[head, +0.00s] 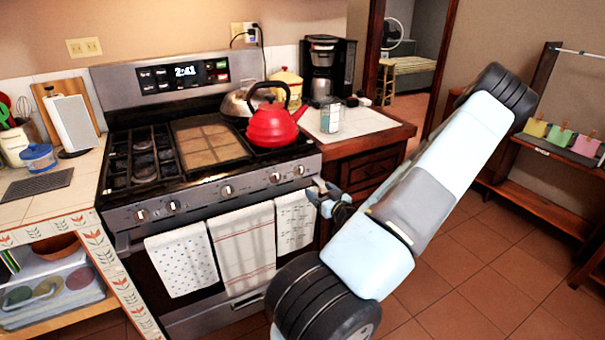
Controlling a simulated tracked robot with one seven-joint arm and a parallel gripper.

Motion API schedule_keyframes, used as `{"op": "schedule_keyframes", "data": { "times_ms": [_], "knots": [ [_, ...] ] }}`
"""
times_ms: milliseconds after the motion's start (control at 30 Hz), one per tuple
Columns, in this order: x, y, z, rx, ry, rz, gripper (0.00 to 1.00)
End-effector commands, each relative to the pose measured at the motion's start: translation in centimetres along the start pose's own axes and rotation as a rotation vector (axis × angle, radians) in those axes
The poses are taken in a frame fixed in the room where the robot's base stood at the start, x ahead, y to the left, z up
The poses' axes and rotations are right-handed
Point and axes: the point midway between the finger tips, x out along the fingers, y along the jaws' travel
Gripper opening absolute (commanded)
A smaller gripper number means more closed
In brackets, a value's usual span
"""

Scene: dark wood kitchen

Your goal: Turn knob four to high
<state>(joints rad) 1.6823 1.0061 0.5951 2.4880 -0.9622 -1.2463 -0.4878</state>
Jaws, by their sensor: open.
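The stove's front panel carries a row of silver knobs. Counting from the left, they are the first (140,215), the second (174,206), the third (226,191), the fourth (275,178) and the fifth (299,170). The fourth knob sits right of the panel's middle, and its setting is too small to read. My gripper (318,191) is open at the right end of the stove front, a little right of and below the fifth knob. It is apart from the fourth knob. Whether its fingertips touch the stove's corner or handle is unclear.
Three towels (246,247) hang from the oven handle below the knobs. A red kettle (272,124) and a metal pot (236,104) stand on the stove top. A counter (366,126) with a glass jar (331,117) adjoins on the right. The tiled floor (470,262) at right is clear.

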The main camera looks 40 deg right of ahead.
Motion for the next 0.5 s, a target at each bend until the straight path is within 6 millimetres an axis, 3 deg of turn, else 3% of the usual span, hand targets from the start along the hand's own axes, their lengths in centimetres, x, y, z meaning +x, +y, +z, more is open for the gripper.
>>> {"op": "schedule_keyframes", "data": {
  "times_ms": [233, 500],
  "knots": [
    [0.7, 0.4, -0.2, 0.011, 0.031, 0.016, 0.75],
    [5.0, 0.4, -0.3, 0.01, 0.03, 0.015, 0.75]
  ]
}}
